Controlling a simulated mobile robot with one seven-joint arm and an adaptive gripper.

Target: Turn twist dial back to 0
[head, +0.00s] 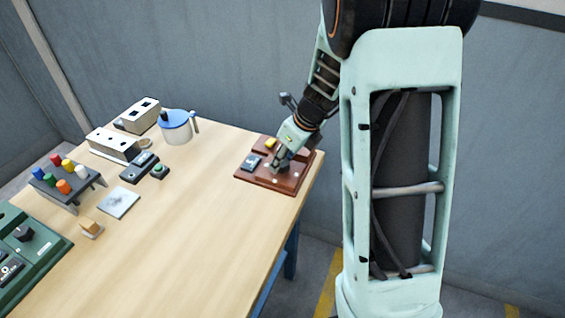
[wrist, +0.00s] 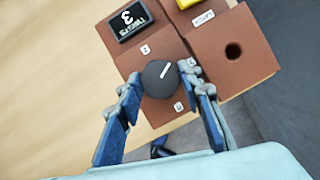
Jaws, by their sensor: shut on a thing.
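The twist dial (wrist: 157,84) is a round dark grey knob with a white pointer line, set on a reddish-brown block. In the wrist view the line slants up and to the right. My gripper (wrist: 160,76) has a fingertip on each side of the dial and is shut on it. A black display (wrist: 128,18) above the dial reads 3. Small white number tags stand around the dial; most are too small to read surely. In the head view my gripper (head: 280,160) reaches down to the brown panel (head: 287,184) at the table's right corner and largely hides the dial.
A yellow button (wrist: 187,3) and a block with a round hole (wrist: 233,50) sit beside the dial. A blue-lidded jug (head: 175,130), a rack of coloured spools (head: 67,180) and a green machine (head: 30,250) stand farther left. The table's front middle (head: 190,230) is clear.

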